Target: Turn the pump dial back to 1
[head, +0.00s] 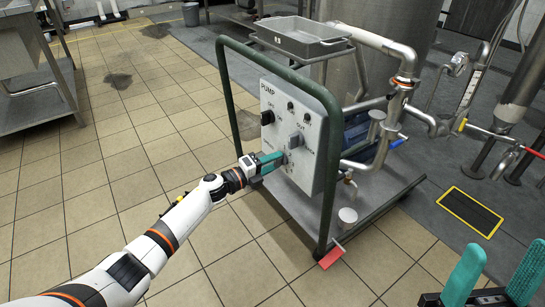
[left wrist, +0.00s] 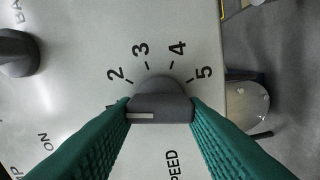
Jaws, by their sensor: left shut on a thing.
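The pump panel (head: 300,165) is a pale box on a cart. Its speed dial (left wrist: 165,98) is a dark grey knob with a white pointer line, seen close up in the left wrist view. The line points left, below the printed 2. The numbers 2 to 5 show around the top; no 1 is visible, and the left finger covers the area beside the pointer. My left gripper (head: 275,160) is shut on the dial, one teal finger on each side; it also shows in the left wrist view (left wrist: 160,115). My right gripper (head: 495,287) is open and empty at the lower right.
Other knobs sit on the panel, including a black one (head: 267,117) and a grey one (head: 296,140). A green frame rail (head: 232,100) rises around the panel. Pipes (head: 395,95) and a tank stand behind it. Tiled floor lies open at left.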

